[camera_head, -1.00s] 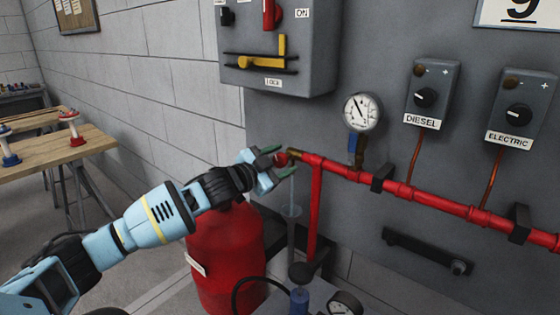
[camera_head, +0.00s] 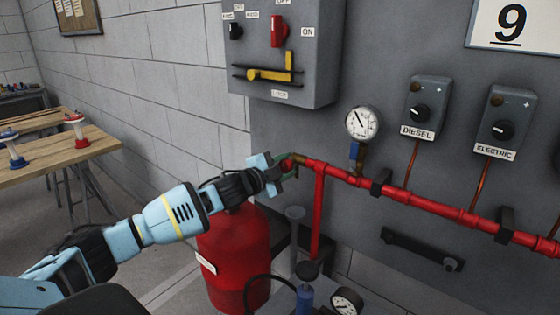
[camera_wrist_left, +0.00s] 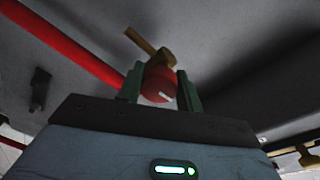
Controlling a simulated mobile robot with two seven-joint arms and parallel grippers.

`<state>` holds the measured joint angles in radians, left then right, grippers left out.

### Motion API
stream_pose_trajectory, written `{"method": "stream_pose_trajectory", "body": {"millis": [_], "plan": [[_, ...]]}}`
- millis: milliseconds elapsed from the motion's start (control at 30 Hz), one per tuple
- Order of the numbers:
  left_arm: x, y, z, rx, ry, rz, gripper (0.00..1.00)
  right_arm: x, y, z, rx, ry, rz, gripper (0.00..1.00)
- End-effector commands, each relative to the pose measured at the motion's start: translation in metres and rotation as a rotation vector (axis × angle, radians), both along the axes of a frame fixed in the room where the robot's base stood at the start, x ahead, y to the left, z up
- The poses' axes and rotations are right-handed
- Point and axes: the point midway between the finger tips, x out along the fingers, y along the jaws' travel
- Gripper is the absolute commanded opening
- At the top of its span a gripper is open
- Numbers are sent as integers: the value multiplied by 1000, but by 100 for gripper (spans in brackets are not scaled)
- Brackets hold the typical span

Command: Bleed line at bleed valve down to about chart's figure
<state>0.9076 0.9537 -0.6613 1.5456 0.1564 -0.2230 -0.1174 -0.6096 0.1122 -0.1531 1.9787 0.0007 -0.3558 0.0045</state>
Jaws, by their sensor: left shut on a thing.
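The bleed valve is at the left end of the red pipe (camera_head: 400,195). Its round red knob (camera_wrist_left: 158,84), with a white mark, sits between the green fingers of my left gripper (camera_wrist_left: 160,88) in the left wrist view. The brass body (camera_wrist_left: 150,46) of the valve shows behind the knob. In the head view my left gripper (camera_head: 284,168) is shut on the knob and hides most of it. The pressure gauge (camera_head: 362,123) stands on the pipe right of the valve, its needle pointing up and left. My right gripper is not in view.
A grey panel box (camera_head: 280,50) with a red switch and a yellow lever is above. DIESEL (camera_head: 424,108) and ELECTRIC (camera_head: 505,118) switches are at right. A red tank (camera_head: 235,255) stands below my left arm. A hand pump with another gauge (camera_head: 346,301) is below the pipe.

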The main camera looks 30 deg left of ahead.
Motion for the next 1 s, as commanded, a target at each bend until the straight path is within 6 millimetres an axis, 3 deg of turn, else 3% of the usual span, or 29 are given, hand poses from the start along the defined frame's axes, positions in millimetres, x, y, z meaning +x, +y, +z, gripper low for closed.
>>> {"method": "stream_pose_trajectory", "body": {"millis": [367, 400, 533, 1000], "plan": [[0, -1, -2, 60, -3, -3, 13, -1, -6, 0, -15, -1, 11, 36], [0, -1, -2, 60, -3, -3, 38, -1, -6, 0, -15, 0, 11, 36], [0, -1, -2, 59, -4, -2, 55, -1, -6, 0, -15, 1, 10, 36], [-9, 2, -2, 57, -3, -1, 56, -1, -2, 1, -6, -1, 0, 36]]}}
